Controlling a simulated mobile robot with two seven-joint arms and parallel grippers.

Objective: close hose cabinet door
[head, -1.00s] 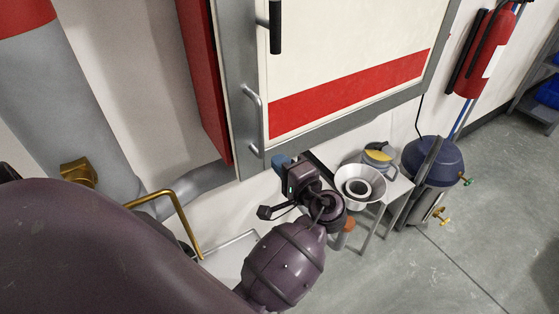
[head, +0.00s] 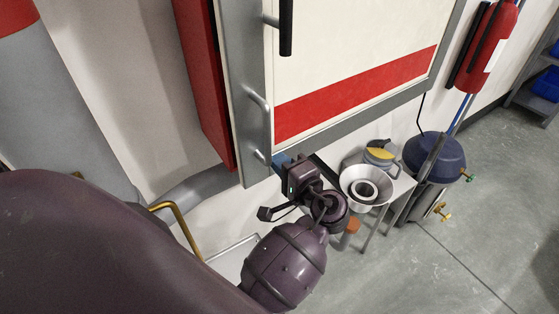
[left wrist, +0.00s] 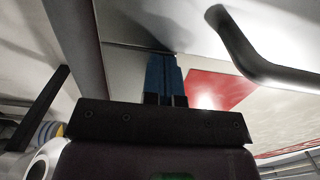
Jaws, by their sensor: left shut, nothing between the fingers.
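The hose cabinet door (head: 340,65) is cream with a red stripe and a grey border, with a black latch handle (head: 286,28) and a silver bar handle (head: 260,112) near its left edge. A dark line shows between the door's left edge and the red cabinet side (head: 205,90); how far the door stands open is hard to tell. My left gripper (head: 281,160) is shut and empty at the door's lower left corner, just below the bar handle. In the left wrist view its blue fingers (left wrist: 164,75) point toward the panel, beside the bar handle (left wrist: 260,60). Contact is unclear. My right gripper is out of view.
A small table with a metal bowl (head: 366,187) and a yellow-topped container (head: 380,155) stands below the cabinet. A blue-topped tank (head: 434,158) and a fire extinguisher (head: 486,45) are to the right. A brass-coloured pipe (head: 180,225) is at lower left. The floor at right is clear.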

